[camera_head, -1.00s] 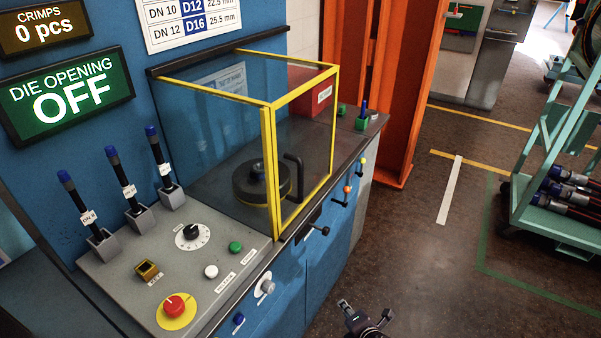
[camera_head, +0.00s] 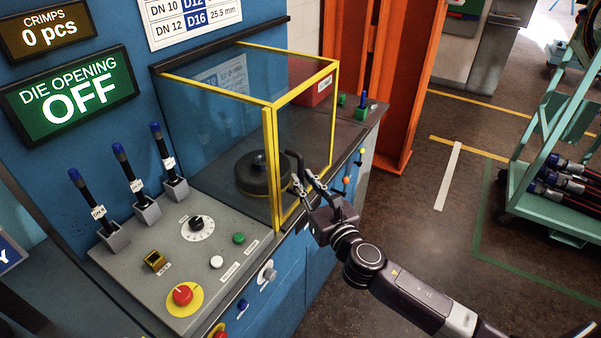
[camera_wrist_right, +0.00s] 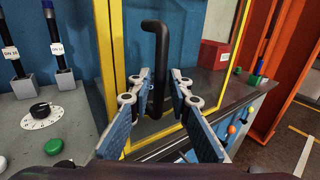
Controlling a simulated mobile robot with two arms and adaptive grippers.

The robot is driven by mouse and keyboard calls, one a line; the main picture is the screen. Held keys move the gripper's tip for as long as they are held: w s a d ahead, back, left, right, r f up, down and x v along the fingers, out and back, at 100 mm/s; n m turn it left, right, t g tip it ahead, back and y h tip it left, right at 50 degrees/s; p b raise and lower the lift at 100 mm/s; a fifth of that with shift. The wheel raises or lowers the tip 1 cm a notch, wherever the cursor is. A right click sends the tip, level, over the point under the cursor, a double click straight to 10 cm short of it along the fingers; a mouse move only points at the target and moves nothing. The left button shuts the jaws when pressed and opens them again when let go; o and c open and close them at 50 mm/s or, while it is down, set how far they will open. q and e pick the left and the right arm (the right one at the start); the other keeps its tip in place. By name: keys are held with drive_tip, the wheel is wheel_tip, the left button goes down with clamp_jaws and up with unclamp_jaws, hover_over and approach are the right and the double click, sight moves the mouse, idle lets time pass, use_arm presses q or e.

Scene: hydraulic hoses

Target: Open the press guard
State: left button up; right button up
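The press guard (camera_head: 223,127) is a clear box with a yellow frame on the blue press, and it stands closed around the dark round die head (camera_head: 258,174). Its black bar handle (camera_head: 293,162) is on the front face; in the right wrist view the handle (camera_wrist_right: 157,60) stands upright between my fingers. My right gripper (camera_head: 305,181) is at the handle's lower part. Its fingers (camera_wrist_right: 160,92) are open on both sides of the handle, with gaps visible. My left gripper is in no view.
The control panel (camera_head: 190,260) with a red stop button (camera_head: 183,295), knob and several hose samples is left of the guard. A red box (camera_head: 311,85) sits behind the guard. An orange post (camera_head: 400,90) stands behind right. A teal cart (camera_head: 545,205) is at the right; the floor between is clear.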

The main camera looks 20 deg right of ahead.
drive_tip(key=shift+w+a, duration=0.1)
drive_tip(key=shift+w, duration=1.1)
drive_tip(key=shift+c, duration=0.6)
clamp_jaws()
